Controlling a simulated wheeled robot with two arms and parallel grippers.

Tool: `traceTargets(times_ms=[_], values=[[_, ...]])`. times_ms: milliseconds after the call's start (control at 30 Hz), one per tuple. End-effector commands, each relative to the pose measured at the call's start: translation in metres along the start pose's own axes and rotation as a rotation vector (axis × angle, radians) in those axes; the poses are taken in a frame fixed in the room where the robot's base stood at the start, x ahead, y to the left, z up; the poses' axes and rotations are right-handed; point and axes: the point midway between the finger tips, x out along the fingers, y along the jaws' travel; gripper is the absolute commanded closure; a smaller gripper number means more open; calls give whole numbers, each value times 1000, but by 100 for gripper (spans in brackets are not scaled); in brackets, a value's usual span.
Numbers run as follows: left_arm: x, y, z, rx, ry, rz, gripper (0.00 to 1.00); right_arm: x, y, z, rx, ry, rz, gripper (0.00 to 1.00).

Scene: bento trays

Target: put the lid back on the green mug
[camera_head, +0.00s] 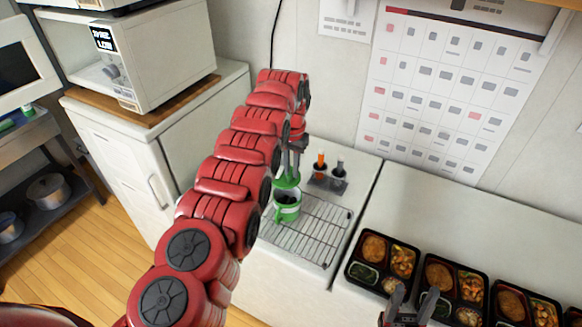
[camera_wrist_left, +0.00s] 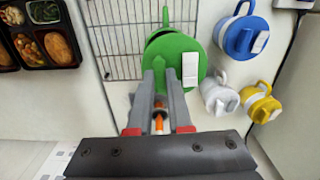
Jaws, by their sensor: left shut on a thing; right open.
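The green mug (camera_head: 287,213) stands upright on the wire rack, its dark open mouth showing in the head view. My left gripper (camera_head: 291,168) is shut on the green lid (camera_head: 286,183) and holds it above the back part of the mouth. In the left wrist view the fingers (camera_wrist_left: 161,82) grip the green lid (camera_wrist_left: 172,55), which has a white tab. The lid covers most of the mug there; a green handle shows beyond it. I cannot tell whether lid and rim touch. My right gripper (camera_head: 410,304) is open and empty at the lower right.
The wire rack (camera_head: 300,243) is mostly clear. Blue (camera_wrist_left: 245,36), white (camera_wrist_left: 219,97) and yellow (camera_wrist_left: 260,101) lidded mugs are beside the lid in the wrist view. A condiment holder (camera_head: 328,181) stands behind the rack. Bento trays (camera_head: 383,262) line the right counter.

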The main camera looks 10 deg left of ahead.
Motion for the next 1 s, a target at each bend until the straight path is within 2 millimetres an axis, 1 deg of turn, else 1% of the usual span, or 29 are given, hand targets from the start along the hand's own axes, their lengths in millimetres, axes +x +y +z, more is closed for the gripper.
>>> traceTargets(times_ms=[67,167,267,533,667,700,867,900,1000], values=[[0,0,1,1,-3,0,100,1,0,0,0,0,0,45],[-3,4,0,16,-1,0,100,8,0,-1,0,0,0,45],[-2,6,-1,23,0,0,100,8,0,-1,0,0,0,45],[8,6,-1,25,-1,0,100,9,0,-2,0,0,0,45],[18,5,-1,24,-1,0,100,10,0,-2,0,0,0,45],[25,5,-1,24,0,0,100,6,0,-1,0,0,0,45],[45,6,0,25,-4,0,100,-5,0,1,0,0,0,45],[51,6,0,25,-3,0,100,-12,-1,2,0,0,0,45],[59,6,-1,25,-2,0,100,-20,-1,3,0,0,0,45]])
